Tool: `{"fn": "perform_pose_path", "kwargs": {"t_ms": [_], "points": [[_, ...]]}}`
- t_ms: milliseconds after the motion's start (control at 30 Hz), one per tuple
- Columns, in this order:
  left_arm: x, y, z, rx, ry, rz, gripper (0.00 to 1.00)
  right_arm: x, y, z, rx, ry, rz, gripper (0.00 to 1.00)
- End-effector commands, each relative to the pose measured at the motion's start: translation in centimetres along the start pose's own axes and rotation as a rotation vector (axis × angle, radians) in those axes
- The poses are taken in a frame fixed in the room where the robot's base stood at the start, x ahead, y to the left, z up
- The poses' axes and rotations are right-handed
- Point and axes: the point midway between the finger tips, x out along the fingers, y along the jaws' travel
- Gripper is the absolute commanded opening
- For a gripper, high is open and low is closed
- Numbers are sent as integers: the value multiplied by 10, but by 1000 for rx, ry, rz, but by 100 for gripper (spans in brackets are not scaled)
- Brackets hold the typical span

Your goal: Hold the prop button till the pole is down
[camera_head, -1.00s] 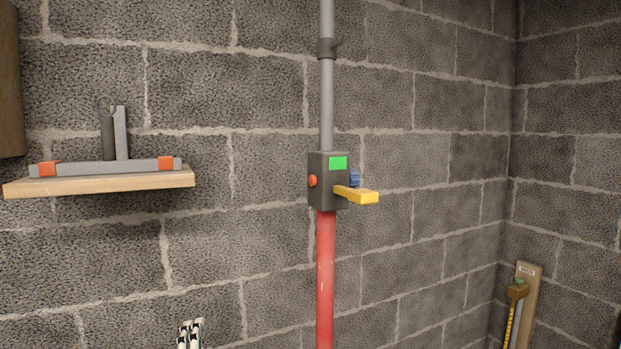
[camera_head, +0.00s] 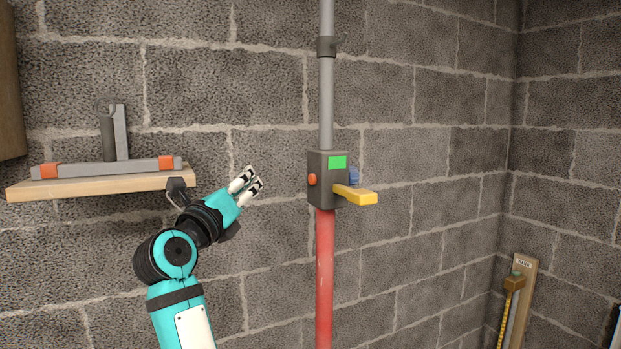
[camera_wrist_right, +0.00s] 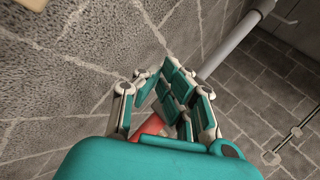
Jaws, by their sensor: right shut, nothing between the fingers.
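The prop stands upright against the wall in the head view. It has a grey pole (camera_head: 327,100) with a dark collar (camera_head: 327,46), a dark grey box (camera_head: 321,195) and a red lower tube (camera_head: 325,275). The orange-red button (camera_head: 312,180) is on the box's left side. My right gripper (camera_head: 250,181) is shut and empty, left of the button with a clear gap. Its fingers (camera_wrist_right: 165,95) partly hide something red in the wrist view. My left gripper is out of view.
A wooden shelf (camera_head: 100,184) at left carries a grey bar with orange bands (camera_head: 80,170) and an upright grey piece; my right arm overlaps the shelf's right end. A board with a yellow scale (camera_head: 520,290) leans in the right corner. The space between gripper and box is free.

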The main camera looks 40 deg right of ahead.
Motion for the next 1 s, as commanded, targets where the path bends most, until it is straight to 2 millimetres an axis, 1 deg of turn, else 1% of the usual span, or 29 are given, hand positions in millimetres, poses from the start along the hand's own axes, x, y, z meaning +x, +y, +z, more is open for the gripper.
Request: {"fn": "perform_pose_path", "kwargs": {"t_ms": [267,433,567,800,1000], "points": [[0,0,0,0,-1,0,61,0,0,0,-1,0,0,0],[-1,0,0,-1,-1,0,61,6,-4,-4,-3,1,-2,0],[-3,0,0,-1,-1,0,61,16,-12,-12,-3,1,-3,0],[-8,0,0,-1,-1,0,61,40,-30,-29,-3,1,-4,0],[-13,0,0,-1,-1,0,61,55,-40,-39,-2,0,-1,0]]}}
